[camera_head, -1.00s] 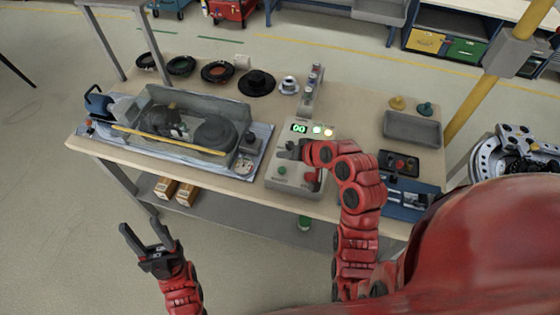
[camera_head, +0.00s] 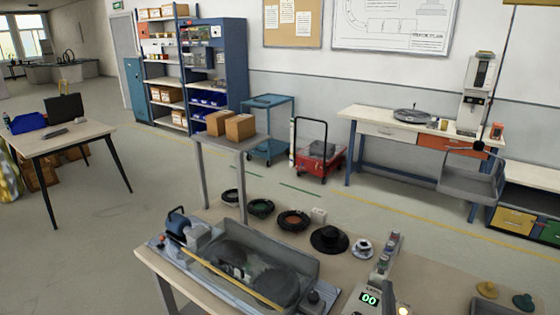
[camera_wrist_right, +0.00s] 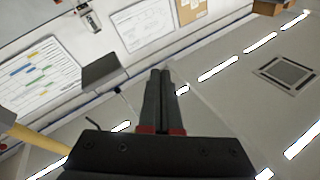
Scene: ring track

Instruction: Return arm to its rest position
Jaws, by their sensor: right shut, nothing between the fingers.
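My right gripper (camera_wrist_right: 160,76) shows in the right wrist view, its two dark fingers together and empty. It touches nothing that I can see, and wall and ceiling lie behind it. Neither arm shows in the head view. My left gripper is out of sight. The workbench (camera_head: 330,247) fills the lower part of the head view. On it, the control box with a green display (camera_head: 369,299) is cut off by the bottom edge, and no gripper is seen at its visible part.
A grey tub with a round track (camera_head: 240,262) sits on the bench, with a row of round parts such as the black disc (camera_head: 330,239) behind it. Shelves (camera_head: 213,65), a red cart (camera_head: 318,160) and a side table (camera_head: 60,138) stand beyond. Open floor lies between.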

